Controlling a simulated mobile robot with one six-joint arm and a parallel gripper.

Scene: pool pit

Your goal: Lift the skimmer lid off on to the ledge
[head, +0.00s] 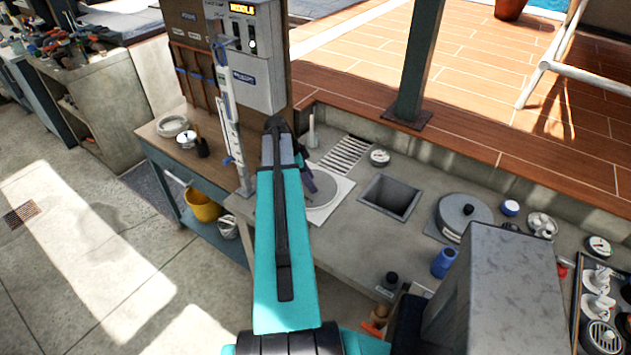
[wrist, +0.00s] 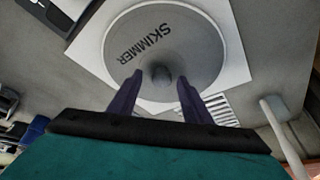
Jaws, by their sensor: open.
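The skimmer lid (wrist: 125,40) is a round grey disc marked "SKIMMER", lying in a pale square frame (wrist: 90,45). In the head view the lid (head: 322,193) is partly hidden by my arm. A small dark knob (wrist: 161,77) stands on the lid. My gripper (wrist: 159,80) is open, with its two dark fingers apart on either side of the knob in the wrist view. I cannot tell whether the fingers touch it or how high they are. In the head view my gripper (head: 306,178) is over the lid's left part. The grey concrete ledge (head: 345,240) surrounds the frame.
An open square pit (head: 391,197) lies right of the lid. A slotted grate (head: 346,156) and a gauge (head: 380,157) are behind it. A pale upright post (head: 312,130) stands near the lid. A round grey cover (head: 462,215) and blue bottle (head: 445,262) are farther right.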

